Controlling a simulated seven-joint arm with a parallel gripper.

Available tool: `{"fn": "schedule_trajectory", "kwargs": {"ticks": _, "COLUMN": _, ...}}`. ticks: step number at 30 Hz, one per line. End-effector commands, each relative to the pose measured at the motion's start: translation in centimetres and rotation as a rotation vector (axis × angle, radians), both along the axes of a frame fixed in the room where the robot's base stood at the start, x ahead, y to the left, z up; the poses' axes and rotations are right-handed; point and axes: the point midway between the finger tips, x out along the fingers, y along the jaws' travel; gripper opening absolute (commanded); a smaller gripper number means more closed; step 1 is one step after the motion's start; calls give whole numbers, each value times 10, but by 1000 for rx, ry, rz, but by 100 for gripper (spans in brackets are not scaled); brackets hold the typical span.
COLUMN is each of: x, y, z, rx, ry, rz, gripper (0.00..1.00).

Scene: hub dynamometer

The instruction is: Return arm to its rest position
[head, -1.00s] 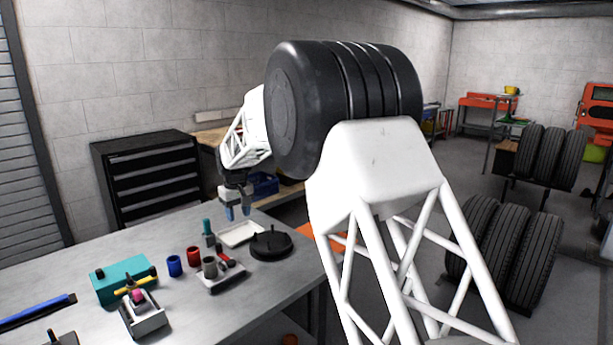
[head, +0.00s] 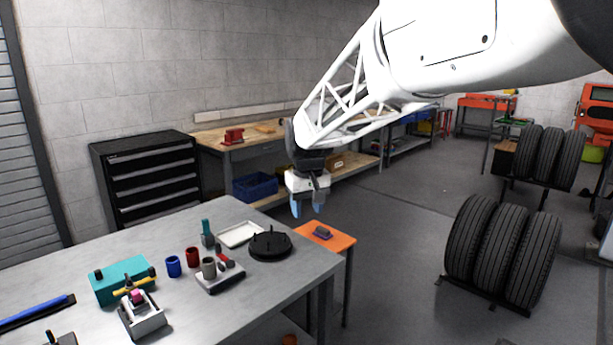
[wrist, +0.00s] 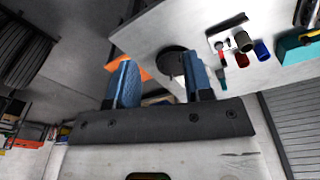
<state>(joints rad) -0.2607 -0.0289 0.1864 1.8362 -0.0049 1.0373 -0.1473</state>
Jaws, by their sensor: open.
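My gripper (head: 308,207) hangs from my white lattice arm in the head view, with its blue fingertips pointing down. It is beyond the right back corner of the grey workbench (head: 130,250), above the floor side and clear of the bench. Its two blue fingers also show in the wrist view (wrist: 160,82), spread apart with nothing between them. On the bench, the black round hub fixture (head: 270,246) with upright pins stands near the right edge, to the left of and below the gripper in the picture.
A white tray (head: 239,234), a grey holder (head: 221,281), coloured cups and a teal box (head: 122,279) stand on the bench. An orange side table (head: 325,238) bears a small dark object. Tyres (head: 503,253) stand at right. Open floor lies behind the gripper.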

Motion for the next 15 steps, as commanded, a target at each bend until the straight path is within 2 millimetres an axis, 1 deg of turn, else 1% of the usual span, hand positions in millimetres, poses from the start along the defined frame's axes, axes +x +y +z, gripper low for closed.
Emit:
{"fn": "schedule_trajectory", "kwargs": {"ticks": 1, "x": -13, "y": -11, "z": 4, "rx": 2, "ry": -5, "rz": -14, "gripper": 47}}
{"fn": "schedule_trajectory", "kwargs": {"ticks": 3, "x": -29, "y": -23, "z": 7, "rx": 4, "ry": -10, "rz": -34, "gripper": 47}}
{"fn": "schedule_trajectory", "kwargs": {"ticks": 8, "x": -67, "y": -51, "z": 12, "rx": 8, "ry": -22, "rz": -79, "gripper": 47}}
{"fn": "schedule_trajectory", "kwargs": {"ticks": 15, "x": -127, "y": -87, "z": 12, "rx": 14, "ry": -41, "rz": -145, "gripper": 47}}
